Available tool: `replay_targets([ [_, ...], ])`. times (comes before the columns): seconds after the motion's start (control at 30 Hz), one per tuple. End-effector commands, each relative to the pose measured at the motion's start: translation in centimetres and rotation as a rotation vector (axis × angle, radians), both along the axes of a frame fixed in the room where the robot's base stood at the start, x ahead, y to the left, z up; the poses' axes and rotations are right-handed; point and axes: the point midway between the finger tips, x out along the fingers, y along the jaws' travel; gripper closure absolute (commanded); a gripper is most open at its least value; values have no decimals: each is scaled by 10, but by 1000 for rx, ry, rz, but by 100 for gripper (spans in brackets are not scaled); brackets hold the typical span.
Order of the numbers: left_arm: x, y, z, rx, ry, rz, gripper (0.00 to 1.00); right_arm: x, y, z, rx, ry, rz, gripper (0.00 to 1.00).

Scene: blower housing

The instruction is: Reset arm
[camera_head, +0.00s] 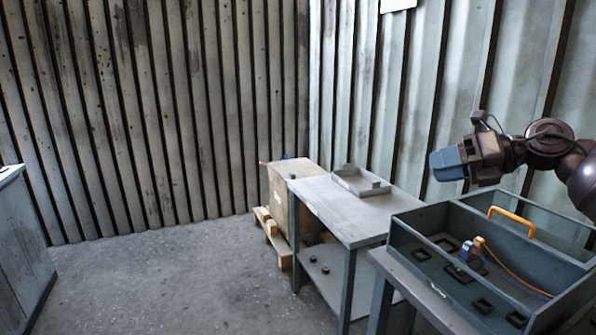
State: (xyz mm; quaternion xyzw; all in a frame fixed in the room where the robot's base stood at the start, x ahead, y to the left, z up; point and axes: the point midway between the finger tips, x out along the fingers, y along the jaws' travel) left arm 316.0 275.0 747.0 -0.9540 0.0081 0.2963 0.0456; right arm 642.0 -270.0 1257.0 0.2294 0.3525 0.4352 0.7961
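My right arm comes in from the right edge. Its gripper (447,164), with blue fingers, points left and is held in the air above and behind the grey divided bin. The fingers look like one blue block from this side, so I cannot tell whether they are open or shut. No separate object shows in them. My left gripper is not in view.
The grey bin (415,226) has an orange handle (512,221), and holds a blue-and-orange part (471,250) with an orange cable. A grey table (335,207) carries a metal tray (360,182). Behind are a wooden crate (279,205) and pallet. Floor at left-centre is clear.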

Motion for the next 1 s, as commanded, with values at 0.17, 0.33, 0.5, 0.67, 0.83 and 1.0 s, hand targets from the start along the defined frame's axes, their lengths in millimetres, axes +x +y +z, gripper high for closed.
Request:
replay_targets([
  [0.17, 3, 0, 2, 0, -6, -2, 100, 6, 35, -10, 381, 50, -78, 62],
  [0.33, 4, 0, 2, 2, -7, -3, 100, 11, 44, -42, 744, 189, -235, 62],
  [0.5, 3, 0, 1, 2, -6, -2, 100, 10, 34, -103, 1051, 394, -454, 62],
  [0.67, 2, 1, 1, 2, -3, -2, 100, -5, 21, -174, 1264, 601, -673, 62],
  [0.83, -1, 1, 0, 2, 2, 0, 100, -37, 10, -254, 1435, 822, -903, 62],
  [1.0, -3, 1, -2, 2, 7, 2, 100, -85, 3, -328, 1569, 1025, -1112, 62],
])
